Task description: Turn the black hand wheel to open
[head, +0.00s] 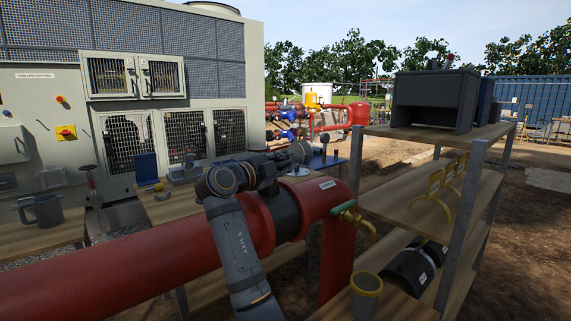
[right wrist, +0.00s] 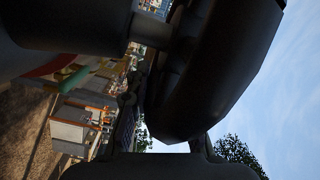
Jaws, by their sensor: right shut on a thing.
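The black hand wheel (right wrist: 222,70) fills much of the right wrist view, very close to the camera, with a dark stem and body beside it on the left. In the head view the wheel is mostly hidden behind my right arm. My right gripper (head: 297,153) is above the dark collar (head: 286,214) of the big red pipe. It is shut on the wheel; its exact hold on the rim is too dark to make out. My left gripper is in neither view.
The red pipe (head: 120,268) crosses the front. A green-handled yellow tap (head: 357,222) sticks out at its right end. A shelf rack (head: 420,208) stands close on the right with a dark toolbox (head: 433,98) on top. A bench with a grey mug (head: 43,210) is at left.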

